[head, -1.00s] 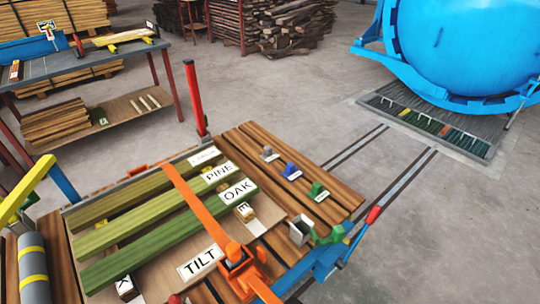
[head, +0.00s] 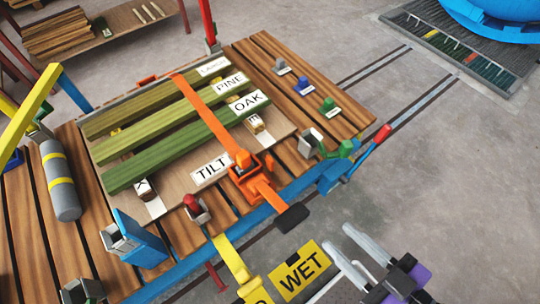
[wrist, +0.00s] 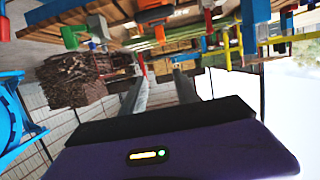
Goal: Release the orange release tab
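An orange strap (head: 205,115) crosses three greenish boards labelled LARCH, PINE and OAK on the slatted table. At its near end sits an orange buckle (head: 246,178) with a small raised orange tab (head: 243,159). An orange lever with a black end (head: 292,217) reaches out from the buckle past the table's blue edge. My gripper (head: 338,238) is at the lower right, off the table's near side, fingers apart and nothing between them. It is clear of the buckle. In the wrist view, both fingers (wrist: 158,80) point toward the table; orange parts (wrist: 155,15) show at the top.
A red-tipped lever (head: 378,137) and green clamp (head: 346,148) stand right of the buckle. A red knob (head: 191,202) stands left. Open floor lies to the right.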

